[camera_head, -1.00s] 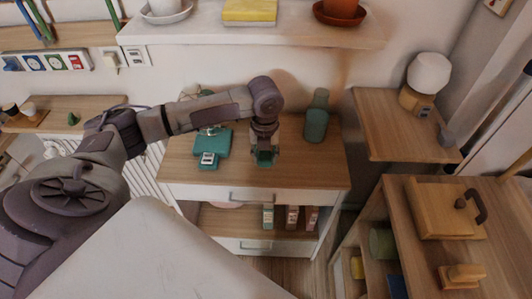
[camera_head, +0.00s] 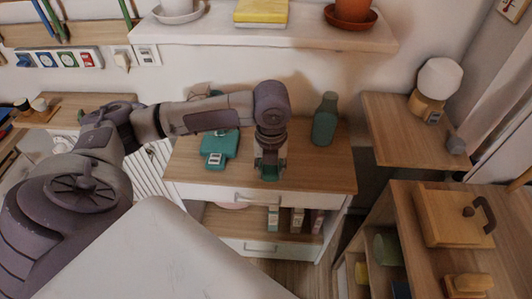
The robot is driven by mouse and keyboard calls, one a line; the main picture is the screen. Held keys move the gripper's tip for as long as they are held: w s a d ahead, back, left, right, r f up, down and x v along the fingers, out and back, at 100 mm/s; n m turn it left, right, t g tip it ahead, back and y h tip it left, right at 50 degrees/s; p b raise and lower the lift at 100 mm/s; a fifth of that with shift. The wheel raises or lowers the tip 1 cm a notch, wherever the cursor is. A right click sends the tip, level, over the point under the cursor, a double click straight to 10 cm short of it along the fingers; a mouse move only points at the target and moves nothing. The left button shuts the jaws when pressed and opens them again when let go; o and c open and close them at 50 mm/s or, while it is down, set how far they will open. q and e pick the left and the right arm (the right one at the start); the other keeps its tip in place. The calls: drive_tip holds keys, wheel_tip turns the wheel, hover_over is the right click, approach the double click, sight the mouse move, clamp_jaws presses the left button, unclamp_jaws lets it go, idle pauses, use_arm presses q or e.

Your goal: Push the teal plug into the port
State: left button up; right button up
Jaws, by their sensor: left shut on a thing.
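My left gripper (camera_head: 270,160) is over the front middle of the wooden cabinet top, pointing down. It is shut on the teal plug (camera_head: 269,173), which shows only partly below the fingers. A teal block with a white-framed port (camera_head: 215,158) on its front lies on the cabinet top, to the left of the gripper and apart from it. The plug's tip is too small to make out, and I cannot tell whether the plug touches the top. My right gripper is not in view.
A dark teal bottle (camera_head: 325,119) stands on the cabinet top (camera_head: 325,172) to the right of the gripper. A white shelf (camera_head: 290,35) with pots hangs above the back. The top between bottle and front edge is clear.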

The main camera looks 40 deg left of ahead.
use_arm(q)
drive_tip(key=s+d+r+n, duration=0.2)
drive_tip(key=d+r+n, duration=0.1)
drive_tip(key=n, duration=1.1)
drive_tip(key=s+d+r+n, duration=0.2)
drive_tip(key=d+r+n, duration=0.1)
drive_tip(key=n, duration=1.2)
drive_tip(key=shift+s+d+r, duration=0.35)
drive_tip(key=shift+s+d, duration=0.05)
drive_tip(key=shift+d, duration=0.3)
